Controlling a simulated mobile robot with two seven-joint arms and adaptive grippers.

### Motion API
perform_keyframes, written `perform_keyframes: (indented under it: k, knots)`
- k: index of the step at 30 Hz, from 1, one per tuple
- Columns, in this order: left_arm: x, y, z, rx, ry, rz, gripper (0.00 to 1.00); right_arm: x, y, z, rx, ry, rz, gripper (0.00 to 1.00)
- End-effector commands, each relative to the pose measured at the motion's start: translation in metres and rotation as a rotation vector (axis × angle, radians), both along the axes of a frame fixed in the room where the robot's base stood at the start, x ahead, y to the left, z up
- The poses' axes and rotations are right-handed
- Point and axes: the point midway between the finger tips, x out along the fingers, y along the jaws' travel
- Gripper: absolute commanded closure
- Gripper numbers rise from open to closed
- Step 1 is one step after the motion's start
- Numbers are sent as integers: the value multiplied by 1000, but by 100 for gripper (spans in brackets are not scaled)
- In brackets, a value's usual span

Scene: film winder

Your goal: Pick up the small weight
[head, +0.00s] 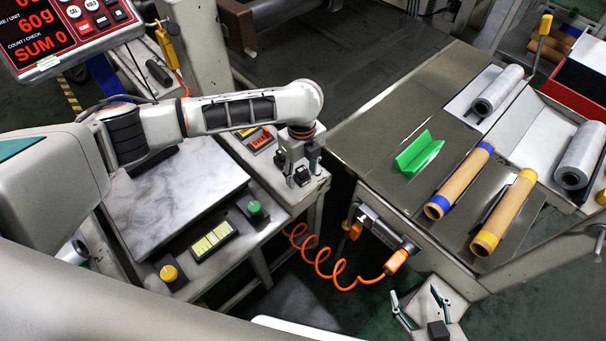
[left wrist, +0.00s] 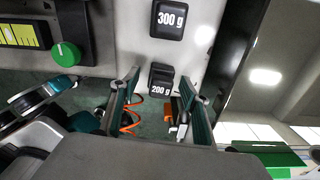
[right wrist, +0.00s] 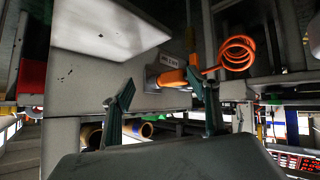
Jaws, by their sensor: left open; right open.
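The small weight, a black block marked 200 g (left wrist: 161,88), stands near the edge of the pale bench; it also shows in the head view (head: 302,177). A larger black block marked 300 g (left wrist: 168,20) stands just behind it. My left gripper (head: 299,163) points down over the weights. Its fingers are open, and in the left wrist view the 200 g block appears between the fingertips; I cannot tell the height gap. My right gripper (head: 416,293) is open and empty, low in front of the winder table.
A grey plate (head: 170,195), a green knob (head: 254,209) and a yellow knob (head: 168,273) are left of the weights. An orange coiled hose (head: 325,270) hangs in the gap beside the winder table. A green angled piece (head: 418,155) and rolls lie on that table.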

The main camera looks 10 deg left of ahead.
Motion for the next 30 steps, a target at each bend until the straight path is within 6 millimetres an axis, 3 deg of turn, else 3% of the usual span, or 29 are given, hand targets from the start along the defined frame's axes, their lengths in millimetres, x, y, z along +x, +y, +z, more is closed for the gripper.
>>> perform_keyframes:
  k: [2,9,14,15,25,30]
  knots:
    - [-1,0,-12,1,4,0,54,4,2,2,3,-10,4,40]
    - [1,0,-9,0,-3,0,54,16,2,14,1,-41,13,40]
    - [1,0,-9,0,-3,0,96,12,2,10,-1,-31,13,40]
    - [1,0,-9,0,-2,0,100,11,2,9,0,-28,13,40]
    - [1,0,-6,0,-4,0,100,9,3,9,4,-23,7,40]
    - [3,0,20,-2,-10,0,100,13,4,18,7,-34,1,40]
